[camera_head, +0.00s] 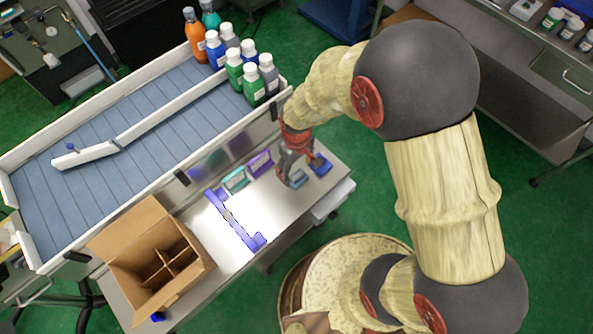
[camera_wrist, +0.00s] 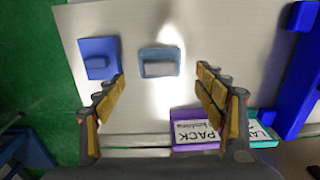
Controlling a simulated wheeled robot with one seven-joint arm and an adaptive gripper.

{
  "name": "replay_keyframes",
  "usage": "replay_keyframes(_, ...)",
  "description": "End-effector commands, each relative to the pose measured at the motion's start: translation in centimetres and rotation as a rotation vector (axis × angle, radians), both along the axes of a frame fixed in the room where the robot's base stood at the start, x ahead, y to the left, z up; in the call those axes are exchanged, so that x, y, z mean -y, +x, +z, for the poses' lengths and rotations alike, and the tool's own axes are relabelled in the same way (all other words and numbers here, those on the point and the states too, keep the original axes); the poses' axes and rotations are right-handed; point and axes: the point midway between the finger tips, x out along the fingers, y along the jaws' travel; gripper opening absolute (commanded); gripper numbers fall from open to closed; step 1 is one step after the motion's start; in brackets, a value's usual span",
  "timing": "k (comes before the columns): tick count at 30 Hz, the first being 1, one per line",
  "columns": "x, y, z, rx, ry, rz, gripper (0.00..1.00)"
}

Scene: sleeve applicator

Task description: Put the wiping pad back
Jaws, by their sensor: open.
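Two small blue items lie on the metal bench (camera_head: 205,232). One is a steel-blue square piece with a grey raised block (camera_wrist: 160,66), also in the head view (camera_head: 298,179). The other is a brighter blue square piece with a raised blue block (camera_wrist: 100,58), also in the head view (camera_head: 320,166). I cannot tell for sure which is the wiping pad. My gripper (camera_wrist: 160,78) is open and empty, pointing down over the bench. In the wrist view the steel-blue piece shows between the fingertips, and the brighter one lies left of it. My gripper also shows in the head view (camera_head: 291,170).
A purple box (camera_wrist: 195,138) and a teal box (camera_wrist: 262,130) stand close by along the conveyor side. A long blue bracket (camera_head: 235,220) lies on the bench. An open divided carton (camera_head: 150,245) stands at the left. Several bottles (camera_head: 235,65) stand on the conveyor (camera_head: 130,120).

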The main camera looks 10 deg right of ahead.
Motion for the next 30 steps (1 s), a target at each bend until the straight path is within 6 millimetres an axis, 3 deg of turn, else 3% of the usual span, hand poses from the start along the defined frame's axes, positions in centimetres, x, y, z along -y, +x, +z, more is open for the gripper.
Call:
replay_keyframes(3, 0.0, 0.1, 2.9, 0.003, 0.001, 0.0, 0.71)
replay_keyframes(9, 0.0, 0.0, 5.8, 0.002, 0.0, 0.0, 0.71)
replay_keyframes(20, 0.2, 0.2, 8.0, 0.013, 0.004, -0.013, 0.71)
replay_keyframes(23, 1.2, 0.6, 11.5, 0.056, 0.017, -0.06, 0.71)
replay_keyframes(27, 4.0, 0.0, 19.8, 0.158, 0.049, -0.182, 0.71)
replay_keyframes(30, 6.5, -2.1, 25.5, 0.237, 0.072, -0.283, 0.71)
